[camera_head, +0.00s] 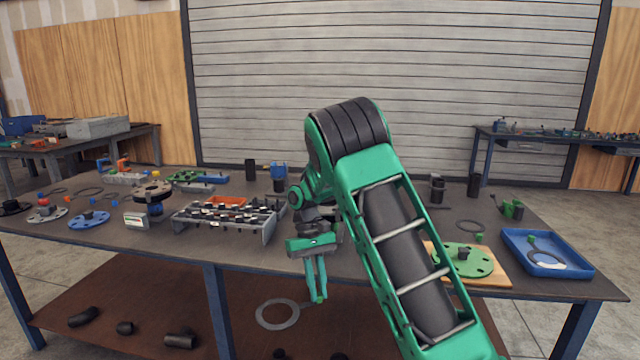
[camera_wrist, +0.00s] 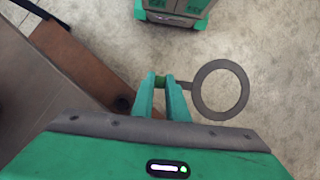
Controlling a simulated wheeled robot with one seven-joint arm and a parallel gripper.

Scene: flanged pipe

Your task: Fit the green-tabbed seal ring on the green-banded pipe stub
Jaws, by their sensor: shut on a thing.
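My gripper (camera_head: 318,299) is shut on the tab of a flat grey seal ring (camera_head: 278,313) and holds it in front of the table's near edge. The wrist view shows the ring (camera_wrist: 220,64) sticking out to the right of the fingertips (camera_wrist: 161,83), over bare floor. Green shows between the fingertips, at the tab. A green flange disc (camera_head: 482,265) with bolt holes lies on a wooden board at the right of the table. A short dark stub (camera_head: 463,253) stands at its middle; a green band on it is too small to make out.
A blue tray (camera_head: 575,268) holding a dark ring is right of the board. Another thin ring (camera_head: 462,224) lies behind the disc. A grey rack (camera_head: 240,235) of parts stands left of my gripper. A blue flange (camera_head: 89,220) is farther left. My arm hides part of the table.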

